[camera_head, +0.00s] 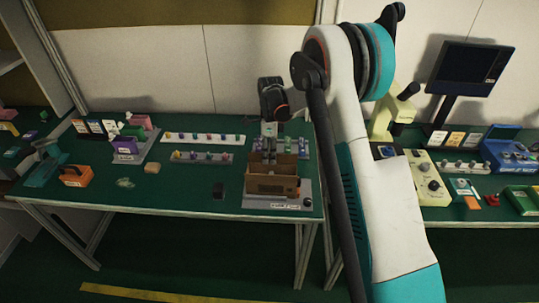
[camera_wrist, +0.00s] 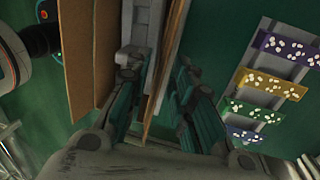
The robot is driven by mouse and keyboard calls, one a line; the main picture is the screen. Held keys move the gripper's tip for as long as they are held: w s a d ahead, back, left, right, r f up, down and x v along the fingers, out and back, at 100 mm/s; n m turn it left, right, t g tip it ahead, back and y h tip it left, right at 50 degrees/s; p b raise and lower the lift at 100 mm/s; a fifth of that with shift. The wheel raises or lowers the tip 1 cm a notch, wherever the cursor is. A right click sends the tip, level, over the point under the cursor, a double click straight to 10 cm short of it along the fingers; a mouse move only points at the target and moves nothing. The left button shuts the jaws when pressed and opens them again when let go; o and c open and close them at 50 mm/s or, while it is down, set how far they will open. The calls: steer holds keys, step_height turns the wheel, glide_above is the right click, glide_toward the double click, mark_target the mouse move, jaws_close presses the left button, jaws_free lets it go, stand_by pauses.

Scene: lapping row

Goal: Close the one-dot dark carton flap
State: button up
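The open brown carton (camera_head: 270,186) stands on a grey base plate near the front right of the left green table. Its flaps stand up, and its inside looks dark. My gripper (camera_head: 269,132) points down at the carton's back side. In the wrist view my gripper (camera_wrist: 158,88) has its two teal fingers apart, with a thin upright brown cardboard flap (camera_wrist: 168,62) between them. I cannot tell whether either finger touches it. More cardboard panels (camera_wrist: 78,55) stand to the left. No dot mark is readable on any flap, and the lower finger parts partly hide the cardboard.
An orange box (camera_head: 76,176) is far left. The table's front middle is mostly clear.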

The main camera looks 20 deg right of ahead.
mark_target(269, 163)
jaws_close()
steer(key=s+t, duration=0.1)
steer(key=t, duration=0.1)
steer(key=t+h+b, duration=0.1)
steer(key=t, duration=0.1)
steer(key=shift+s+a, duration=0.35)
steer(key=t+b, duration=0.1)
steer(key=t+h+b, duration=0.1)
steer(key=s+t+b, duration=0.1)
steer(key=shift+a+f+h, duration=0.15)
steer(key=shift+f+h, duration=0.15)
steer(key=shift+f, duration=0.05)
steer(key=t+b, duration=0.2)
steer(key=shift+s+a+f+t+h+b, duration=0.1)
steer(key=shift+s+t+h+b, duration=0.15)
steer(key=shift+t+h+b, duration=0.15)
